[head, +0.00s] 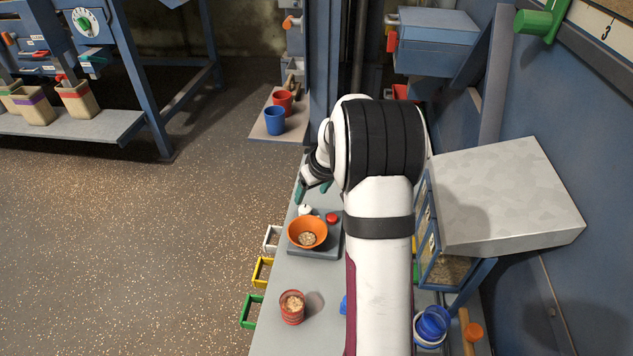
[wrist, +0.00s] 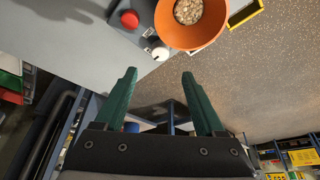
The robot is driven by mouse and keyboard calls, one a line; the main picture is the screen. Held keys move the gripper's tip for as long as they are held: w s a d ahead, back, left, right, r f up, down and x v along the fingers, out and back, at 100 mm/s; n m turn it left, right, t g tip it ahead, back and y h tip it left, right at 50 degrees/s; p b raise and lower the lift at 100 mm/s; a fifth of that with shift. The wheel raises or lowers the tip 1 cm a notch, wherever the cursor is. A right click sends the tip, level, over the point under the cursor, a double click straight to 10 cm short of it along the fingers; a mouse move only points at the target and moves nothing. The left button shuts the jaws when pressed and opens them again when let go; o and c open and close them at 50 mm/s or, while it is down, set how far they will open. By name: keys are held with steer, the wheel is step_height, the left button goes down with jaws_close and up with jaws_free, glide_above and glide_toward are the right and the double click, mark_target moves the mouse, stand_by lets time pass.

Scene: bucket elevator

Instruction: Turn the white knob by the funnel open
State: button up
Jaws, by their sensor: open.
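The white knob (head: 305,209) is small and sits just behind the orange funnel (head: 307,232) on a grey base. In the wrist view the white knob (wrist: 160,53) shows close beside the rim of the orange funnel (wrist: 193,37), which holds pale grain. My gripper (head: 313,191) is partly hidden by my arm in the head view. Its dark green fingers are open and empty. In the wrist view the knob appears just beyond the fingertips of my gripper (wrist: 159,74), between their lines, and apart from them. The knob's exact turn position is too small to tell.
A red button (head: 332,218) sits beside the knob on the same base. A red cup of grain (head: 292,307) stands nearer on the bench. White, yellow (head: 262,271) and green frames line the bench's left edge. A grey-topped cabinet (head: 505,195) stands right of my arm.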

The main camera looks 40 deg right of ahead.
steer(key=v, duration=0.6)
steer(key=shift+r, duration=0.2)
steer(key=shift+s, duration=0.1)
